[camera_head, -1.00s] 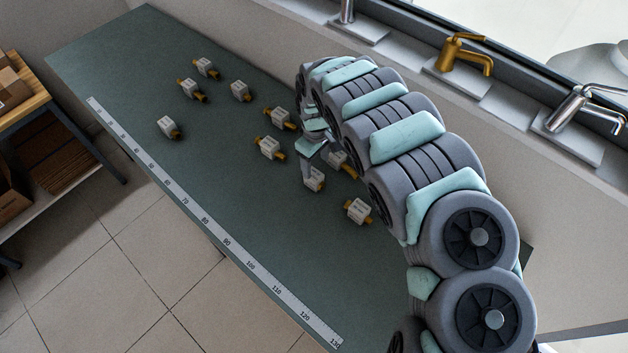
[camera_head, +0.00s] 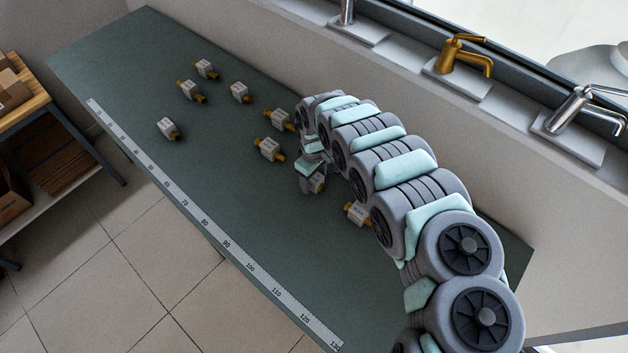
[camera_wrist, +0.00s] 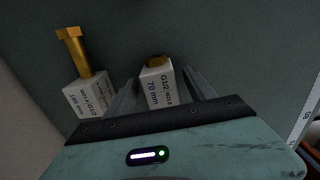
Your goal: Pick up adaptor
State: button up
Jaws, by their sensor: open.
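Several adaptors, each a brass piece with a white labelled block, lie on the green table (camera_head: 130,75) in the head view. One adaptor (camera_head: 319,182) is right at my gripper (camera_head: 309,187), partly hidden by it. In the wrist view, my gripper (camera_wrist: 163,90) is open, with its two fingers on either side of an adaptor (camera_wrist: 158,88) labelled "G1/2" and "70 mm". Whether the fingers touch it I cannot tell.
Other adaptors lie near my gripper, one at its upper left (camera_head: 268,149) and one at its lower right (camera_head: 356,213). A ruler strip (camera_head: 215,237) runs along the table's front edge. Faucets (camera_head: 464,57) stand on the ledge behind. The table's left front area is clear.

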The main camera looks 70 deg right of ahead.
jog(key=shift+c, duration=0.3)
grip_shut()
dwell(0.3)
jog(key=shift+r, duration=0.2)
